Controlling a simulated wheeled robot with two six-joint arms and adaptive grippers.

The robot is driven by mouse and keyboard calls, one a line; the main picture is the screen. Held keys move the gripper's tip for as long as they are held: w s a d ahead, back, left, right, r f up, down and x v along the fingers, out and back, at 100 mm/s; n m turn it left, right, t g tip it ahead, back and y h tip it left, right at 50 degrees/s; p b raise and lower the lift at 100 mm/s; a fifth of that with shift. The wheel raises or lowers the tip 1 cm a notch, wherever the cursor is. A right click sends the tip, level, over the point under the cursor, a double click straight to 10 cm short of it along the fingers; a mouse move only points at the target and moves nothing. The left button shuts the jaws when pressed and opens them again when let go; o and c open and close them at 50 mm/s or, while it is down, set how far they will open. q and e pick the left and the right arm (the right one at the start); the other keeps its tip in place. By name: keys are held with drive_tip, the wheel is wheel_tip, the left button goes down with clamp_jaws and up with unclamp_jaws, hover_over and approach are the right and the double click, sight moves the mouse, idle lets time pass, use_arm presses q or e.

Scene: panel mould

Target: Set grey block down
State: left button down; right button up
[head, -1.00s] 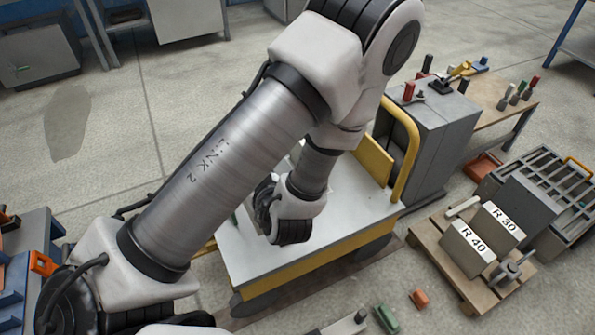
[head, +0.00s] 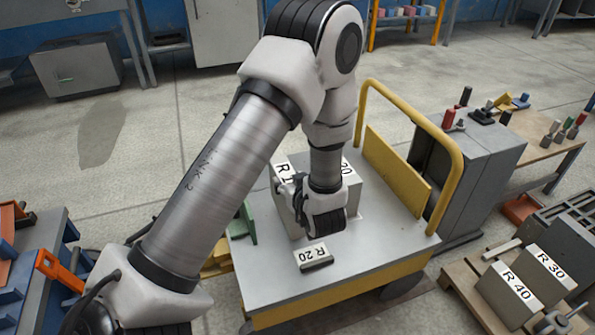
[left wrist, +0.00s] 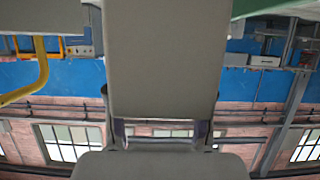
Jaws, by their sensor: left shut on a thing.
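My left gripper (head: 298,195) is over the flat cart, its fingers largely hidden by my own wrist. It is shut on a grey block (head: 284,214) with a white label on top, partly readable as "R 1". In the left wrist view the grey block (left wrist: 165,60) fills the upper middle between the dark fingers. Another grey block (head: 352,192), with a label ending in "20", is just right of my wrist. Whether the held block touches the cart top (head: 270,285) cannot be told. My right gripper is not in view.
A green piece (head: 247,222) is at the cart's left edge. The yellow cart handle (head: 455,170) rises at right. Blocks R 40 (head: 505,297) and R 30 (head: 541,276) are on a pallet.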

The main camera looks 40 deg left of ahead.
use_arm(q)
drive_tip(key=w+a+f+b, duration=0.2)
drive_tip(key=w+f+b, duration=0.1)
drive_tip(key=w+f, duration=0.1)
drive_tip(key=shift+w+a, duration=0.3)
drive_tip(key=shift+w, duration=0.15)
drive_tip(key=shift+c, duration=2.3)
unclamp_jaws()
drive_tip(key=p+v, duration=0.4)
drive_tip(key=v, duration=0.8)
drive_tip(key=shift+s, duration=0.15)
